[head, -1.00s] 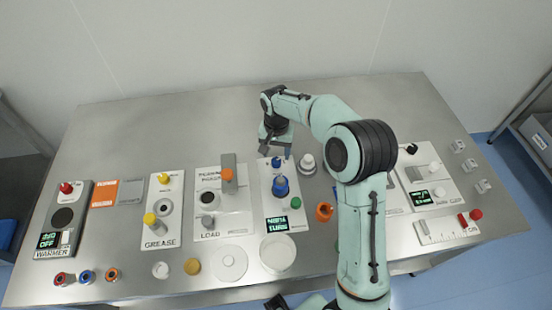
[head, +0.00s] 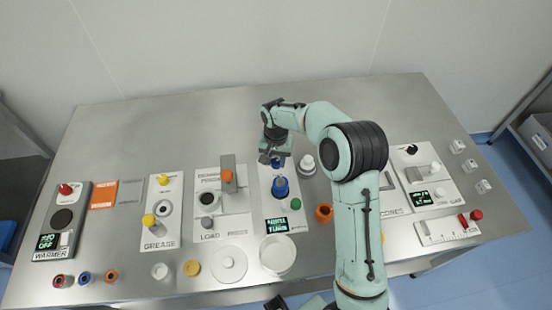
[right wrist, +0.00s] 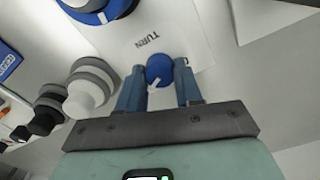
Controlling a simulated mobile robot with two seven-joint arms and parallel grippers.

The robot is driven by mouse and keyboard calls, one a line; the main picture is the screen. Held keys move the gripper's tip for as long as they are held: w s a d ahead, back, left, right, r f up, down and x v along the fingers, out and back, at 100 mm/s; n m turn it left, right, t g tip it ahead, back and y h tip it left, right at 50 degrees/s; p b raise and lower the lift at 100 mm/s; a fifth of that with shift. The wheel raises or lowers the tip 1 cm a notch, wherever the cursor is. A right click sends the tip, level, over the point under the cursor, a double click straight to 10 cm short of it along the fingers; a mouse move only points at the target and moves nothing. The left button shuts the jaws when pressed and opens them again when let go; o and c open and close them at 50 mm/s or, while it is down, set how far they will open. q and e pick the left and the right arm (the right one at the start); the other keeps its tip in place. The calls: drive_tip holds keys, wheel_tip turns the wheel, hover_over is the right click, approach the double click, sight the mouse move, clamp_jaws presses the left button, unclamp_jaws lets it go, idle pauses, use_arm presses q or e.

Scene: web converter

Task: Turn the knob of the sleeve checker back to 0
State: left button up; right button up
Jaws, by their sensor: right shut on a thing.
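The sleeve checker is a white panel (head: 268,207) in the middle of the table in the head view. Its small blue knob (head: 277,164) is at the far end and partly covered by my right gripper (head: 272,160). In the right wrist view the knob (right wrist: 159,70) has a white pointer mark, with the word TURN printed on the panel. The two blue-grey fingers of my right gripper (right wrist: 160,88) are shut on it, one on each side. A larger blue part (head: 280,188) stands nearer on the panel. The lit display (head: 276,225) is too small to read surely. My left gripper is not in view.
A green button (head: 296,203) is on the same panel. A grey and white knob-like piece (head: 307,165) stands close to its right. The loading panel (head: 232,226) lies to its left. A white bowl (head: 278,255) is in front. The table behind is clear.

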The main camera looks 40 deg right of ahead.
drive_tip(key=n, duration=0.6)
drive_tip(key=shift+n+p, duration=0.3)
drive_tip(key=shift+p, duration=0.1)
drive_tip(key=n, duration=0.6)
drive_tip(key=shift+p, duration=0.4)
drive_tip(key=n+p, duration=0.1)
drive_tip(key=n, duration=0.5)
drive_tip(key=shift+n, duration=0.3)
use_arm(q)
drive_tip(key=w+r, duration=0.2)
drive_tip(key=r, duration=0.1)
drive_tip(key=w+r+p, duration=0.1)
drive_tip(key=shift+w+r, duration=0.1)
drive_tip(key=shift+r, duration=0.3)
use_arm(e)
drive_tip(key=n, duration=0.5)
drive_tip(key=shift+n, duration=0.3)
drive_tip(key=o, duration=1)
drive_tip(key=shift+o, duration=0.2)
